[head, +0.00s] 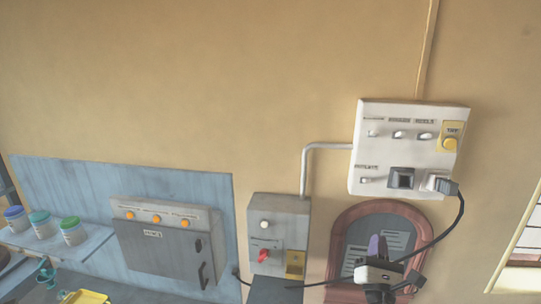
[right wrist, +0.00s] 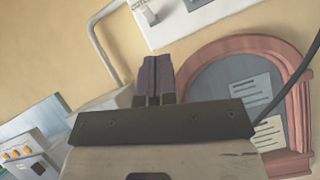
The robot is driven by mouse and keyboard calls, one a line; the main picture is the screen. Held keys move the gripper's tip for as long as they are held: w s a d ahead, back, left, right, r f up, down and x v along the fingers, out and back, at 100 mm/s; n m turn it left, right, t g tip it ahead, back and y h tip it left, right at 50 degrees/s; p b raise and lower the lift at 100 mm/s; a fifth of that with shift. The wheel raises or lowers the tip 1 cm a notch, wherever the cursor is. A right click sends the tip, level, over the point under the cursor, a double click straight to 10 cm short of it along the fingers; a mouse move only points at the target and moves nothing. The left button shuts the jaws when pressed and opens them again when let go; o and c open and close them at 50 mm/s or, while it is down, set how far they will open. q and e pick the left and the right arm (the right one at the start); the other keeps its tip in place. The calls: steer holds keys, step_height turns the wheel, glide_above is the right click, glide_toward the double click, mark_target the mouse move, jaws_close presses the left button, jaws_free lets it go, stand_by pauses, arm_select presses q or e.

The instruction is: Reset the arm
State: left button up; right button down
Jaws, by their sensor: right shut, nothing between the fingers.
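My right gripper (head: 377,247) is in front of the arched notice board at the lower right of the head view. Its two dark purple fingers point up and lie together, with nothing between them. The fingers also show in the right wrist view (right wrist: 156,78), closed side by side below the white wall panel. The gripper appears apart from the panel and the board. My left gripper is not in view.
A white switch panel (head: 378,153) has a plug and black cable (head: 460,215) at its lower right. The arched board (head: 345,218) is below it. A grey box with a red switch (head: 285,212) and a grey cabinet (head: 150,258) are left. Jars (head: 72,232) stand on a shelf.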

steer(key=s+d+f+m+g+h, duration=0.15)
steer(key=d+m+g+h, duration=0.4)
steer(key=m, duration=1.15)
steer(key=s+a+f+m+g+y+p, duration=0.2)
steer(key=s+a+f+m+g+y, duration=0.35)
steer(key=s, duration=0.55)
steer(key=s+a+f+m+g+y+p, duration=0.2)
steer(key=s+a+f+m+g+y, duration=0.15)
steer(key=s+a+f+y, duration=0.55)
steer(key=s+d+f+g+h+p, duration=0.1)
steer(key=s+f+g+p, duration=0.3)
steer(key=s, duration=0.7)
steer(key=s+d+f+g+h+b, duration=0.15)
steer(key=s+f, duration=0.45)
steer(key=s, duration=0.6)
step_height(320, 180, down, 58)
steer(key=b, duration=5.7)
steer(key=shift+d+f+m+y, duration=0.2)
steer(key=shift+m+y, duration=0.1)
steer(key=shift+y, duration=0.15)
steer(key=shift+w+r, duration=0.15)
steer(key=shift+r, duration=0.05)
